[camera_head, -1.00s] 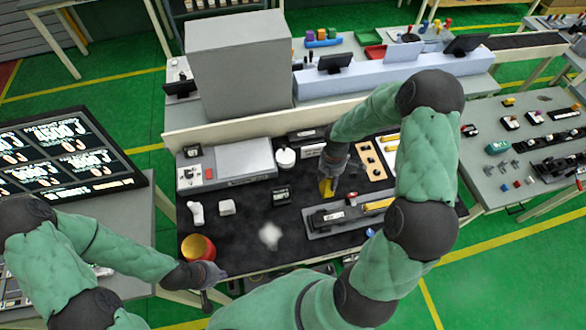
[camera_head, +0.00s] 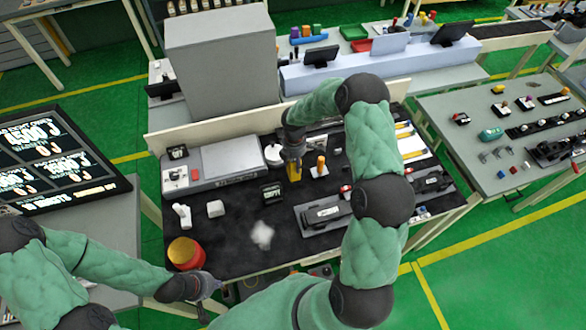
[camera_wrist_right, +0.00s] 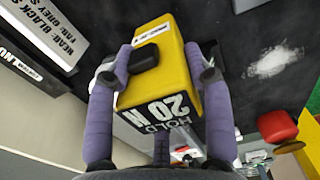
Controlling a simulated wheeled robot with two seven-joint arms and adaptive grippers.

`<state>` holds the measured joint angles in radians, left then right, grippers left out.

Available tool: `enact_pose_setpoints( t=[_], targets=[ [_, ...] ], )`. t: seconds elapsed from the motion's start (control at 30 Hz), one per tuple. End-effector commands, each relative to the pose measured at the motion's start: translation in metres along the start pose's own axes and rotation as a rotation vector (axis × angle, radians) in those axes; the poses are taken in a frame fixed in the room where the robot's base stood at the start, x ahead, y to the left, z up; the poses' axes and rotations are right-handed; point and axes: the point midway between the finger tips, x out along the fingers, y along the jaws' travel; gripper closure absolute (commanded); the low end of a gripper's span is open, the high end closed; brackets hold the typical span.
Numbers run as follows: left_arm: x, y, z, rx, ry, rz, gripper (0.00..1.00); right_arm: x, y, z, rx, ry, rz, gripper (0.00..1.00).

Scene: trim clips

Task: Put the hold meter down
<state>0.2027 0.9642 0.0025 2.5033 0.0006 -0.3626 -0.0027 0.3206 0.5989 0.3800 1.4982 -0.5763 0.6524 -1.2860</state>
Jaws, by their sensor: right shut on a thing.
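The hold meter is a yellow box with a black "HOLD 20 N" display, and it fills the middle of the right wrist view (camera_wrist_right: 163,75). My right gripper (camera_wrist_right: 160,68) is shut on it, with one purple finger on each side. In the head view the right gripper (camera_head: 293,163) is over the back middle of the dark mat (camera_head: 235,218), and the meter (camera_head: 294,173) shows as a yellow patch below it. I cannot tell whether the meter touches the mat. My left gripper (camera_head: 207,284) is at the front left edge of the table, apart from the meter; its fingers are too small to read.
A white round pot (camera_head: 273,155) is just left of the meter, and an orange peg on a white base (camera_head: 320,168) is just right. A small black display (camera_head: 271,194) stands in front. A grey fixture (camera_head: 325,214) and a red can (camera_head: 185,253) are nearer the front.

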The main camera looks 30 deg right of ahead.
Motion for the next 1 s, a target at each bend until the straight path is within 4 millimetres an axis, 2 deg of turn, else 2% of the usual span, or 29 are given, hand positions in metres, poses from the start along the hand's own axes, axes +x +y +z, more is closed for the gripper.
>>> enact_pose_setpoints(
  t=[0.13,0.33,0.77,0.8,0.83,0.87,1.0],
  targets=[
    [0.008,-0.003,-0.001,0.000,0.001,0.000,1.00,0.011,0.009,-0.003,-0.001,-0.001,0.002,0.90],
    [0.021,-0.007,-0.001,0.000,0.000,0.000,1.00,0.038,0.008,-0.003,0.000,0.000,0.000,0.90],
    [0.024,-0.008,-0.001,0.000,0.001,0.000,1.00,0.043,0.009,-0.003,0.000,-0.001,0.001,0.90],
    [0.023,-0.008,-0.001,0.000,0.000,0.000,1.00,0.042,0.008,-0.003,0.000,0.000,0.000,0.38],
    [0.022,-0.008,-0.001,0.000,0.000,0.000,1.00,0.042,0.008,-0.003,0.000,0.000,0.000,0.29],
    [0.022,-0.008,-0.001,0.000,0.000,0.000,1.00,0.042,0.008,-0.003,0.000,0.000,0.000,0.25],
    [0.022,-0.008,-0.001,0.000,0.001,0.000,1.00,0.041,0.008,-0.003,0.000,0.000,0.000,0.25]
  ],
)
